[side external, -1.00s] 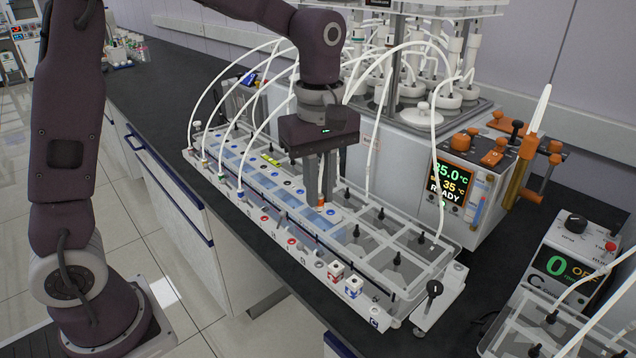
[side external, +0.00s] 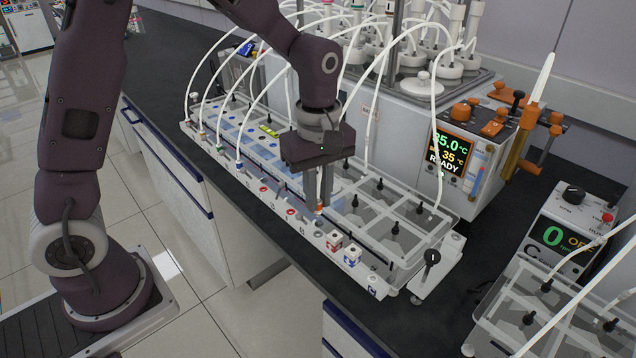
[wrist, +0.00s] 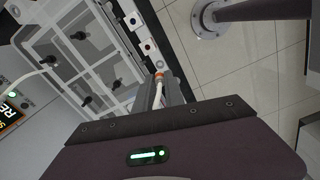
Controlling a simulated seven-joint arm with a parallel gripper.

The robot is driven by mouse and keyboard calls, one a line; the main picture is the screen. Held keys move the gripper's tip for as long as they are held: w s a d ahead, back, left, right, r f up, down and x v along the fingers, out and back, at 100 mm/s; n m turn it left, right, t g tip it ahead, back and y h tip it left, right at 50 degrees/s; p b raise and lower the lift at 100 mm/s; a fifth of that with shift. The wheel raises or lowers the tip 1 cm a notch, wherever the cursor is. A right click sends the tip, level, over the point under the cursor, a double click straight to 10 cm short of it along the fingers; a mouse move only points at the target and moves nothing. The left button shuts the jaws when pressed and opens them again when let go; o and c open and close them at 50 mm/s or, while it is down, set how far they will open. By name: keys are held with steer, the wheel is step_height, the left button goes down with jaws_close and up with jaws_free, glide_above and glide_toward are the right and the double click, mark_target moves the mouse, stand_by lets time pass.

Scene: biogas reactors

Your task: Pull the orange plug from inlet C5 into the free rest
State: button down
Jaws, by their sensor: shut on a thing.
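My gripper (side external: 318,206) is shut on the orange plug (side external: 319,211), near the front edge of the long clear-lidded reactor tray (side external: 400,240). In the wrist view the orange plug (wrist: 159,75) shows between the fingertips of my gripper (wrist: 161,88), with a white tube (wrist: 156,97) running back from it. The front rail (side external: 290,226) carries a row of round rests; one grey round rest (wrist: 158,63) shows just beyond the plug. Whether the plug touches a rest cannot be told. Inlet C5 cannot be made out.
A heater with a lit display (side external: 447,147) stands behind. Open floor lies in front of the bench.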

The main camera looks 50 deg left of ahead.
steer(key=shift+f, duration=1.95)
steer(key=shift+f, duration=1.05)
stand_by(0.7)
steer(key=c, duration=1.3)
jaws_free()
steer(key=shift+c, duration=0.2)
